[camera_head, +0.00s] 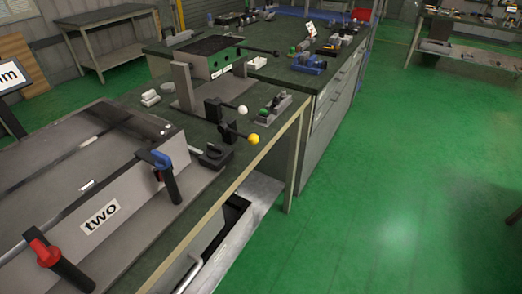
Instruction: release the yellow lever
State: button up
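The yellow lever has a round yellow knob (253,139) at the end of a short rod from a black mount. It sticks out to the right over the bench's front edge, near the middle of the head view. A similar lever with a white knob (242,110) sits just above and behind it. Both are by an upright grey metal plate (182,88). Nothing is seen touching the yellow knob. My gripper is not in view, so whether it is open or shut is hidden.
Green floor (400,200) to the right is clear.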

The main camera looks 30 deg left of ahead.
aim_at(241, 135)
jog(key=z, duration=0.05)
jog(key=k, duration=0.85)
jog(key=u, duration=0.7)
jog(key=k, duration=0.7)
jog(key=u, duration=0.45)
jog(key=k, duration=0.7)
jog(key=z, duration=0.55)
jog(key=i, duration=1.6)
jog(key=u, duration=0.75)
